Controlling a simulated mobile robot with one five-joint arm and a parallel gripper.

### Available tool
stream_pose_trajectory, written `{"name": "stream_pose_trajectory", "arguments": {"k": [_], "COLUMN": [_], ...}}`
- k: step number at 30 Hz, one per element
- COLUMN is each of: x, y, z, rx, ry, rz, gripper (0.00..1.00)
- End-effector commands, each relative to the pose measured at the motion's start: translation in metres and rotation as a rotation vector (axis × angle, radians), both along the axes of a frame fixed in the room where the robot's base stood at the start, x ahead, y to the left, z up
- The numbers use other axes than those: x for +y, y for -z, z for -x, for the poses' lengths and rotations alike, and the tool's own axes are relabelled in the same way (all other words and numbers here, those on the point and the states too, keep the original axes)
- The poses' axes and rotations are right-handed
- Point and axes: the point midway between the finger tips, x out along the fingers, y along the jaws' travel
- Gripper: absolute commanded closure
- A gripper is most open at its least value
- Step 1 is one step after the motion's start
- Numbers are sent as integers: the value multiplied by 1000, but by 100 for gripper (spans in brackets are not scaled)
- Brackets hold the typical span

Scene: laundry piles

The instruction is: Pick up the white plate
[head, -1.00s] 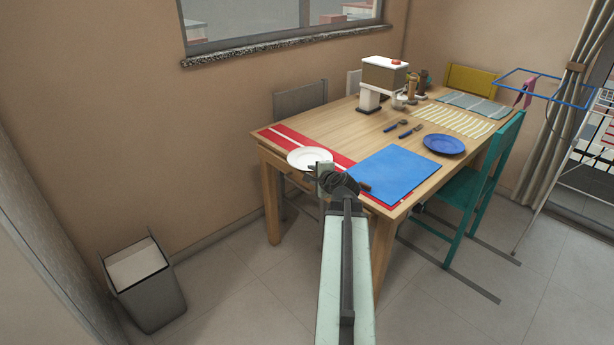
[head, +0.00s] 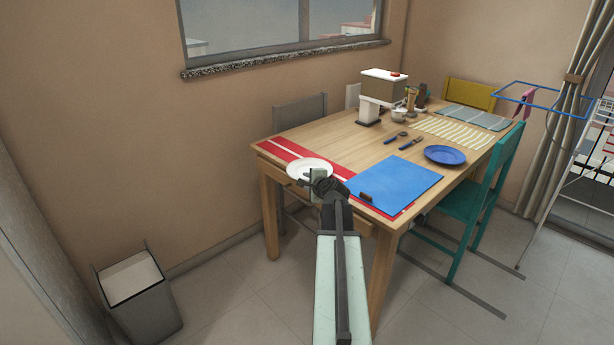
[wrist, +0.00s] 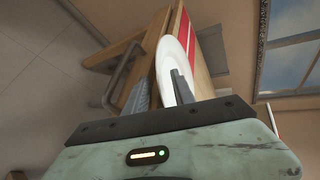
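The white plate (head: 305,167) lies on the red striped mat at the table's near left corner. My gripper (head: 316,176) is at the plate's near right rim and hides part of it. In the wrist view the two fingers of my gripper (wrist: 161,78) stand apart. A gap shows between the rim and the left finger.
The wooden table (head: 345,147) holds a blue mat (head: 400,180), a blue plate (head: 445,155), cutlery and a coffee machine (head: 383,90). A teal chair (head: 485,190) stands at the right. A grey bin (head: 140,295) stands on the floor at the left, with free floor between.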

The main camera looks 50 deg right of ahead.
Motion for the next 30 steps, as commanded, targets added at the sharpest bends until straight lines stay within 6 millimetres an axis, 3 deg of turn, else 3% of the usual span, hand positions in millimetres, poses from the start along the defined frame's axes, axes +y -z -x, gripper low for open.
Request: {"name": "stream_pose_trajectory", "arguments": {"k": [2,5,30], "x": [0,1,2], "y": [-1,-1,0], "z": [0,0,-1], "rx": [0,0,2], "ry": [0,0,-3], "rz": [0,1,1], "gripper": [75,100,100]}}
